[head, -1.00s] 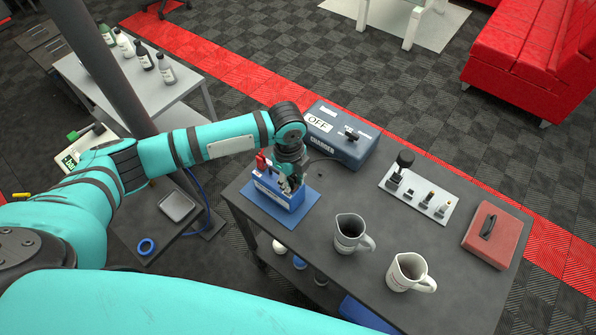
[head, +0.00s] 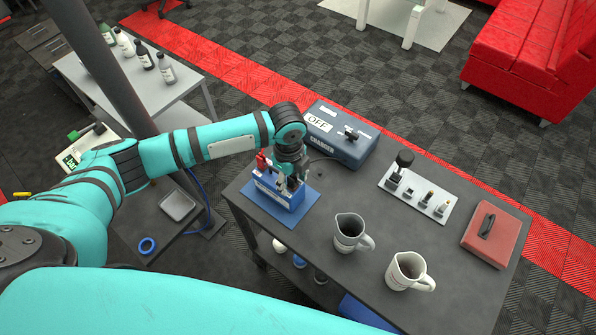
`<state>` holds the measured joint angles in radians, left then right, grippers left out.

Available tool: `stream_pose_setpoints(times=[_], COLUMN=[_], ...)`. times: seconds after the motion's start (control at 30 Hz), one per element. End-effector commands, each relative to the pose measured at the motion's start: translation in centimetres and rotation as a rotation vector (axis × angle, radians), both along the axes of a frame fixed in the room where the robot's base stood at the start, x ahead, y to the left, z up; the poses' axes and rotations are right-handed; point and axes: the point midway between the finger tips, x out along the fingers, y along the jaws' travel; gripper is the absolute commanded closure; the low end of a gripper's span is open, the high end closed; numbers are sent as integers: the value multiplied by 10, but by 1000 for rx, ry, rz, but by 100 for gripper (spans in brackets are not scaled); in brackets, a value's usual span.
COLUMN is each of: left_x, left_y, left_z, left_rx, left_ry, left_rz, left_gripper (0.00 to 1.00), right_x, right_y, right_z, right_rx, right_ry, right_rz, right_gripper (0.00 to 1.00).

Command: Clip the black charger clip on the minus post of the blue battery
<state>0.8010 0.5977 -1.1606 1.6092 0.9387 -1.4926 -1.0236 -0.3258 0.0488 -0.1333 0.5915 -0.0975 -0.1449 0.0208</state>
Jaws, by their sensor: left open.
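The blue battery (head: 277,197) stands on a blue mat (head: 262,215) at the left part of the dark table. A red clip (head: 262,161) stands up at the battery's left end. A small dark shape (head: 283,184) shows at the top right of the battery; it looks like the black clip on the minus post, but it is too small to be sure. My left gripper (head: 301,178) points down just beside the battery's right end, open. Its fingers are partly hidden by the wrist. My right gripper is not in view.
The charger (head: 340,134), labelled OFF, stands behind the battery. A grey jug (head: 349,236) and a white jug (head: 408,272) stand in front to the right. A white plate with several levers (head: 419,194) and a red box (head: 491,238) lie further right.

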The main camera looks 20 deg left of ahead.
Motion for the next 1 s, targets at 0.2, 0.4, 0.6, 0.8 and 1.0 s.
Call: stream_pose_setpoints(times=[0.2,0.4,0.6,0.8,1.0], left_x=[2,4,5,5,5], left_y=[1,2,3,4,4], left_z=[27,70,104,117,118], left_rx=[1,4,8,8,8], left_ry=[-3,1,7,11,11], left_rz=[2,9,16,18,18], left_gripper=[51,51,51,51,51], right_x=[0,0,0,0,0], right_y=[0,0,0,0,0], right_z=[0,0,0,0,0], right_rx=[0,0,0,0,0], right_ry=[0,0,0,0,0], right_rz=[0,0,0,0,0], right_gripper=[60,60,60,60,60])
